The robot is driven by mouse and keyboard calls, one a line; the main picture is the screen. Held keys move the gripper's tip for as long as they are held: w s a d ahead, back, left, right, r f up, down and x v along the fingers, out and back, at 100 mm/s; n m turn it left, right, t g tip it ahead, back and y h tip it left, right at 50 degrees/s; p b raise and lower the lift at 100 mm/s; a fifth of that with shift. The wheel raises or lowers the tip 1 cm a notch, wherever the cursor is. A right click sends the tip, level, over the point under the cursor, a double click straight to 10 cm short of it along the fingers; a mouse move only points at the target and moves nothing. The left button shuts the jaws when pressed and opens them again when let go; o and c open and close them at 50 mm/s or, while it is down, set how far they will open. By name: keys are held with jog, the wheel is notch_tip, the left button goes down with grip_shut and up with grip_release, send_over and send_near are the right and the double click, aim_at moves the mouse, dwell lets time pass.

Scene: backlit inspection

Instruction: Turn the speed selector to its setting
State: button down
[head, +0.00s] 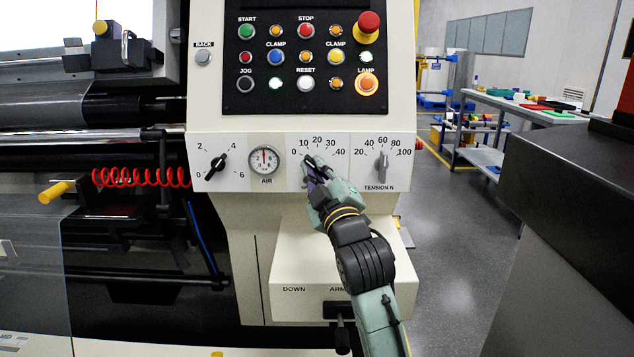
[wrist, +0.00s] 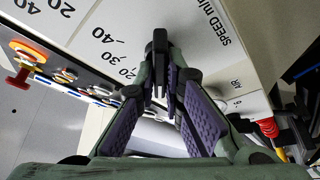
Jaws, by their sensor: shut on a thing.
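The speed selector is a black pointer knob (head: 309,160) on the white dial plate (head: 337,146), under a scale from 0 to 40. My gripper (head: 314,172) reaches it from below right and covers most of it in the head view. In the wrist view the black knob (wrist: 160,42) stands between the fingertips of my gripper (wrist: 161,72), which are shut on it. The purple finger pads spread apart behind the tips. The knob seems to point up and left, near the low end of the scale; its exact reading is hard to tell. The label SPEED shows beside it.
The air gauge (head: 264,160) and another black selector (head: 216,165) are left of the speed dial. The grey tension knob (head: 381,163) is close on the right. The button panel (head: 305,60) is above. A lever (head: 341,335) sticks out below, near my arm.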

jog(key=shift+n+g+y+b, duration=0.4)
jog(key=shift+n+g+b, duration=0.15)
jog(key=shift+n, duration=0.75)
jog(key=c, duration=1.7)
grip_release()
jog(key=shift+s, duration=0.1)
jog(key=v, duration=1.2)
